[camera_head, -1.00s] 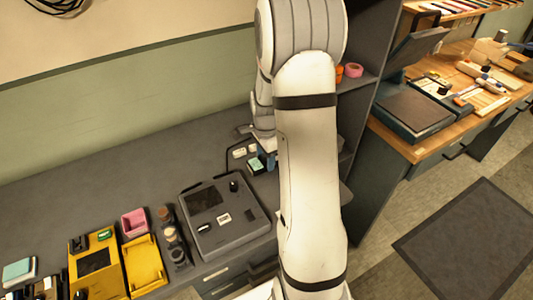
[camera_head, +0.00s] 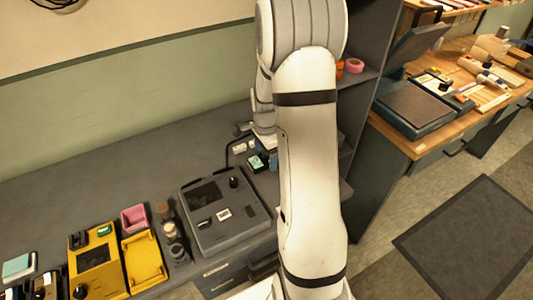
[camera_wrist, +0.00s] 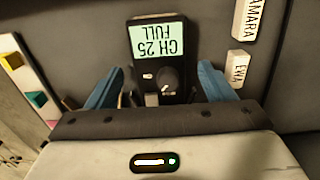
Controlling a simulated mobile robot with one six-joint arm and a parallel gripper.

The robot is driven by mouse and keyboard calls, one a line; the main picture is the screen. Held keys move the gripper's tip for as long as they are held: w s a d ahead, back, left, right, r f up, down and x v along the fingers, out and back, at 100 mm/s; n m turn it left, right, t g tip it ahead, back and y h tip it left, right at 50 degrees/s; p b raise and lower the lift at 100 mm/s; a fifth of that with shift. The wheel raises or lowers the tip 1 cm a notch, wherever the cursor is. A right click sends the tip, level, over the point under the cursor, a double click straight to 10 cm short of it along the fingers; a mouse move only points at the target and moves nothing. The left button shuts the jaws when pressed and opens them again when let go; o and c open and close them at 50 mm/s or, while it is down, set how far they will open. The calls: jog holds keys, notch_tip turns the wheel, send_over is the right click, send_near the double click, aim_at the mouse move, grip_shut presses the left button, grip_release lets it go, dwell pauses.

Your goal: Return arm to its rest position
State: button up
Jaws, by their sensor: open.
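My gripper (camera_wrist: 160,88) is open, with its two blue fingers spread in the wrist view. A small black device (camera_wrist: 157,40) with a pale green screen reading "CH 25 FULL" and a knob shows between and beyond the fingers; I see no finger closed on it. In the head view my white arm reaches over the grey bench. Its end is beside the shelf, largely hidden by my own links, and the small device with the green screen (camera_head: 256,162) shows just left of it.
A grey case (camera_head: 232,240), yellow boxes (camera_head: 143,262) and a pink tray (camera_head: 134,220) stand on the bench left of my arm. A dark shelf unit (camera_head: 375,95) is close on the right. White name tags (camera_wrist: 238,66) lie near the gripper. The bench's back left is clear.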

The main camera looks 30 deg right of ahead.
notch_tip(320, 180, up, 7)
jog(key=shift+r, duration=0.15)
jog(key=shift+a+r, duration=0.15)
jog(key=shift+r, duration=0.2)
jog(key=s+a+r+n+t, duration=0.1)
jog(key=s+a+r+n, duration=0.4)
jog(key=s+n, duration=0.3)
jog(key=s+a+r+n+t, duration=0.1)
jog(key=s+a+r+n, duration=0.4)
jog(key=s+a+n, duration=0.3)
jog(key=s+n, duration=0.1)
jog(key=s, duration=0.2)
jog(key=shift+a+n+t, duration=0.25)
jog(key=shift+n+t, duration=0.05)
jog(key=shift+c, duration=0.5)
